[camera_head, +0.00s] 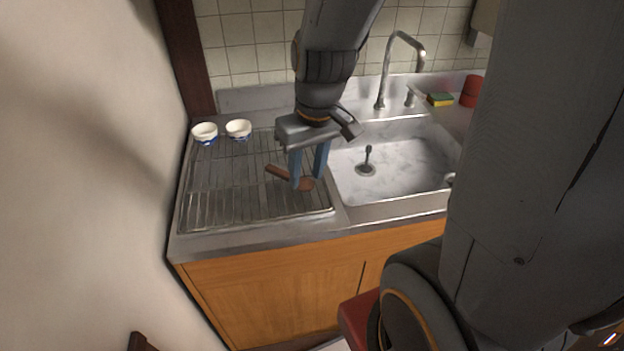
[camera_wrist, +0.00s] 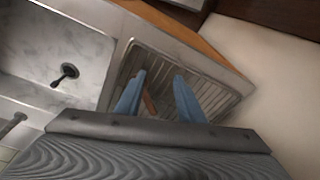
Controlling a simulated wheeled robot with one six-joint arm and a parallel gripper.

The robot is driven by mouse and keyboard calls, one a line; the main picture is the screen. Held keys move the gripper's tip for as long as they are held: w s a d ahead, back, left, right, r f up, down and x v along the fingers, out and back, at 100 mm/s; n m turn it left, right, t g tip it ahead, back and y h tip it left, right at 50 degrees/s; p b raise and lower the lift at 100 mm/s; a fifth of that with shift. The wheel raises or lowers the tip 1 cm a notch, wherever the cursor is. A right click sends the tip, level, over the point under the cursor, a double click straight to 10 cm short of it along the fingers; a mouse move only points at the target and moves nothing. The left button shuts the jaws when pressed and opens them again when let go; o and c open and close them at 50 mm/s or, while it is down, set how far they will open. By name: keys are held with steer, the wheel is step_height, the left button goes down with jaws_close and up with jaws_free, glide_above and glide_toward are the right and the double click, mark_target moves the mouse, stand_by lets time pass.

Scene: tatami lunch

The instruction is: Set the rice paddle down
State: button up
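The brown rice paddle (camera_head: 278,172) is at the right part of the wire drying rack (camera_head: 212,212), low over or on its bars; I cannot tell if it fully rests there. Its handle points left and its wider end right. My gripper (camera_head: 307,181) points down right at the paddle, and its left blue finger hides the paddle's middle. In the wrist view the two fingers (camera_wrist: 160,76) stand apart, with a gap between them. A short piece of the paddle (camera_wrist: 149,103) shows between them, nearer the left finger.
Two small white-and-blue cups (camera_head: 205,133) (camera_head: 238,129) stand at the rack's back left. The sink (camera_head: 400,165) with its faucet (camera_head: 384,75) lies right of the rack. A sponge (camera_head: 440,99) and a red container (camera_head: 471,91) sit behind. The rack's left and front are clear.

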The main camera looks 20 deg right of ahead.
steer(key=s, duration=0.1)
steer(key=s+f+m, duration=0.1)
steer(key=s, duration=0.1)
steer(key=shift+s+m+h, duration=0.1)
steer(key=shift+m+h, duration=0.2)
steer(key=shift+f+g+b, duration=0.3)
steer(key=shift+f+b, duration=0.3)
steer(key=shift+f, duration=0.05)
steer(key=shift+c, duration=0.5)
